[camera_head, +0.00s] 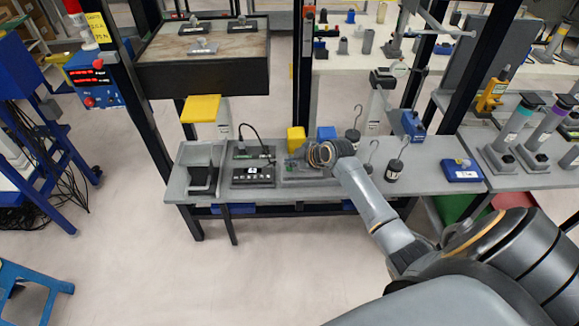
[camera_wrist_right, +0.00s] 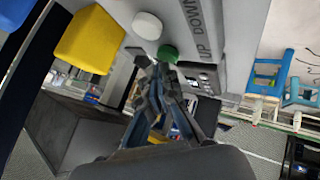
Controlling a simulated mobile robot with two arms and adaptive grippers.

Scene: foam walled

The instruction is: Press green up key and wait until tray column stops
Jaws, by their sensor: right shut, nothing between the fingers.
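The green up key (camera_wrist_right: 168,53) is a round button on a grey panel in the right wrist view, beside a round white key (camera_wrist_right: 147,25). The words "UP" and "DOWN" are printed on the panel next to them. My right gripper (camera_wrist_right: 157,68) is shut and empty, with its fingertips right at the green key. I cannot tell whether they touch it. In the head view my right gripper (camera_head: 293,166) is low over the grey bench, and my wrist hides most of the panel there. My left gripper is not in view.
The grey bench (camera_head: 425,180) holds a black control box (camera_head: 253,176), a yellow block (camera_head: 296,138), a blue block (camera_head: 326,133) and hooked weights (camera_head: 394,170). A dark-sided raised tray (camera_head: 205,78) stands behind at left. The floor in front is clear.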

